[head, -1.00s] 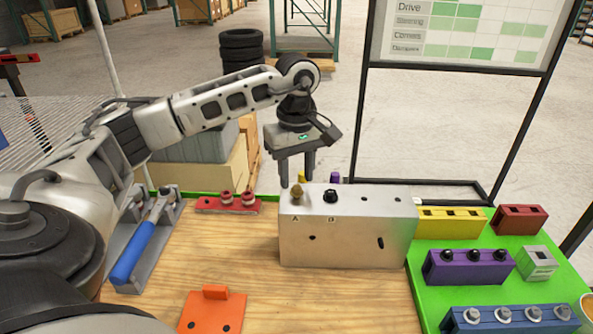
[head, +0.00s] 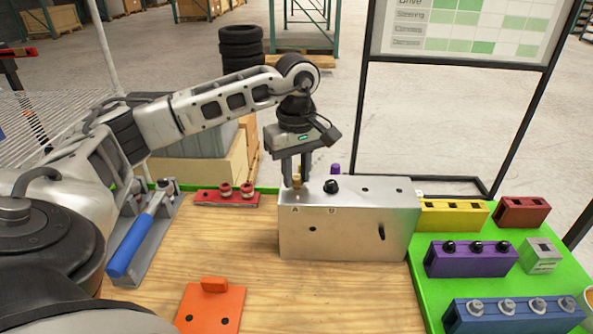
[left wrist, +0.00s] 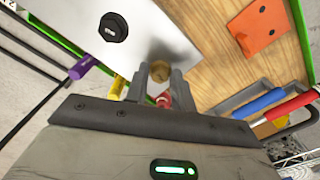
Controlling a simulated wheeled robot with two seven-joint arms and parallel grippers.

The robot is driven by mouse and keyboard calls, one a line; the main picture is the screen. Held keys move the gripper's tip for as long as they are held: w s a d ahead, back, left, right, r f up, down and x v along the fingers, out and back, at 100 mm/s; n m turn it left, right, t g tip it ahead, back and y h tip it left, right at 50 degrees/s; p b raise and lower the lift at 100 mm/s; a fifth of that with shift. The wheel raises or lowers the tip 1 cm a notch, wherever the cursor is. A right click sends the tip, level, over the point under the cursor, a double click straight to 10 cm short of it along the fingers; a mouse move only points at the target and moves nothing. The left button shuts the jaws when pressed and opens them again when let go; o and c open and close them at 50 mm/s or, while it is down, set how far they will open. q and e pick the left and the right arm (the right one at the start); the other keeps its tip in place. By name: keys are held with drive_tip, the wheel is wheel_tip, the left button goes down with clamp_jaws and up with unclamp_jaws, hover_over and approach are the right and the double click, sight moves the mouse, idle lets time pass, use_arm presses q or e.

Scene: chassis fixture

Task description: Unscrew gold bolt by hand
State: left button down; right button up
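The gold bolt (head: 297,182) stands upright at the hole marked A on top of the grey metal chassis block (head: 348,238). My left gripper (head: 296,181) points down over that corner, with one finger on each side of the bolt. In the left wrist view the bolt's round gold head (left wrist: 160,71) sits between the fingertips, which look closed onto it. The fingers hide part of the bolt in the head view. A black bolt (head: 331,186) stands at the hole marked B, also seen in the left wrist view (left wrist: 113,28). My right gripper is not in view.
A red block (head: 228,199), an orange bracket (head: 212,306) and a blue-handled tool (head: 138,245) lie on the wooden table. Yellow (head: 452,216), purple (head: 470,262) and blue (head: 512,315) blocks stand on the green mat at right. Wood before the chassis block is clear.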

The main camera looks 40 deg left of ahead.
use_arm(q)
drive_tip(key=n, duration=0.3)
drive_tip(key=shift+p, duration=0.3)
drive_tip(key=shift+r+p, duration=1.2)
drive_tip(key=shift+r, duration=0.45)
drive_tip(key=shift+r+p, duration=0.5)
drive_tip(key=shift+r, duration=0.9)
